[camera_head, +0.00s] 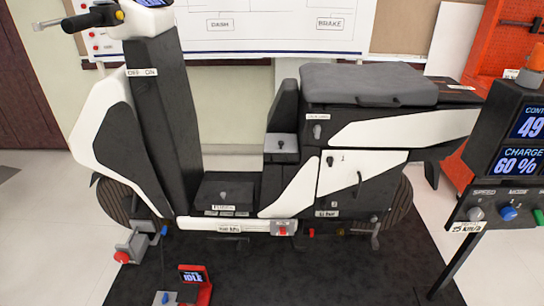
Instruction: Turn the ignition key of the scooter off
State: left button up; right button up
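The scooter (150,130) stands side-on on a dark mat, its handlebar at the upper left and its grey seat (368,84) at the right. A small white label (142,72), which seems to read OFF and ON, sits high on the dark front column. No key can be made out clearly beside that label. A small dark knob or key (281,144) stands on the grey block in front of the seat. A round lock-like part (317,131) sits below the seat. Neither of my grippers is in view.
A console (505,150) at the right shows 49 and CHARGE 60 %, with several coloured knobs below. A small red stand (196,284) marked IDLE and a grey box with a red knob (122,257) are low at the left. A whiteboard (270,25) hangs behind.

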aim_at(144, 87)
jog(key=z, duration=0.15)
jog(key=k, duration=0.95)
jog(key=u, duration=2.05)
jog(key=i, duration=1.55)
jog(key=u, duration=0.3)
jog(key=i, duration=1.7)
jog(key=z, duration=0.9)
